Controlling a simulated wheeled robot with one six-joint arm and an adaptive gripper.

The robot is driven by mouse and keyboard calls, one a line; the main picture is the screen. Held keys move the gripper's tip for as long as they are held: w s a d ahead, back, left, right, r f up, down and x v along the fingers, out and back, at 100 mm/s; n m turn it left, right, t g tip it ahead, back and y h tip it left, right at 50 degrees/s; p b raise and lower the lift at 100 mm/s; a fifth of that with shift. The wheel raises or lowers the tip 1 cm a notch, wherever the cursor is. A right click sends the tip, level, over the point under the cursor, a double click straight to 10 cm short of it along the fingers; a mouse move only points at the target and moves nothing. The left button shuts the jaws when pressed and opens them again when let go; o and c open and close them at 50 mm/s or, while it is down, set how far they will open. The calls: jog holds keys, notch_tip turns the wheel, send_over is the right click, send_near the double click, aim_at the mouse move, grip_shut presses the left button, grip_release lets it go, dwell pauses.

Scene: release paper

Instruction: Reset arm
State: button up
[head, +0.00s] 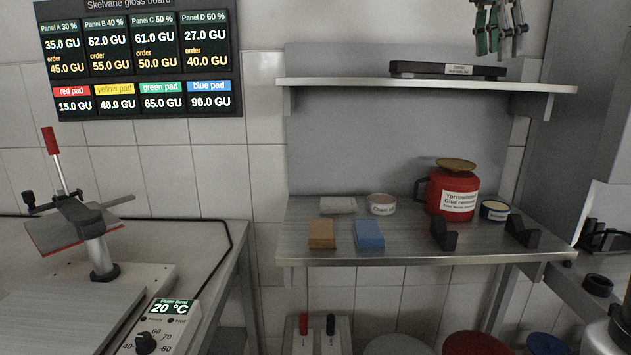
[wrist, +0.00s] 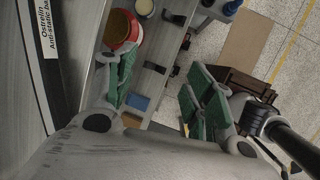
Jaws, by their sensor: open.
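My gripper (head: 499,42) hangs at the top right of the head view, in front of the upper shelf (head: 350,85), with its fingers pointing down. In the wrist view my gripper (wrist: 160,88) shows its green-padded fingers spread wide apart. It is open, with nothing held between the pads. The lower shelf (wrist: 158,55) and its contents lie below the fingers in the wrist view. Most of my arm is outside the head view.
A dark labelled box (head: 447,70) lies on the upper shelf. The lower shelf (head: 400,255) holds a red canister (head: 452,185), a brown block (head: 322,233), a blue block (head: 368,235) and black holders (head: 443,235). A press (head: 90,230) stands at left beneath a gloss board (head: 140,60).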

jog(key=s+f+m+t+y, duration=0.1)
jog(key=s+f+m, duration=0.8)
jog(key=f, duration=0.6)
jog(key=s+f+m+t+y, duration=0.1)
jog(key=s+f+m+y, duration=0.1)
jog(key=s+f+m, duration=0.7)
jog(key=s+f, duration=0.5)
jog(key=f, duration=0.1)
jog(key=shift+s+d+m, duration=0.2)
jog(key=shift+d+m, duration=0.1)
jog(key=shift+d, duration=0.05)
jog(key=shift+f, duration=0.1)
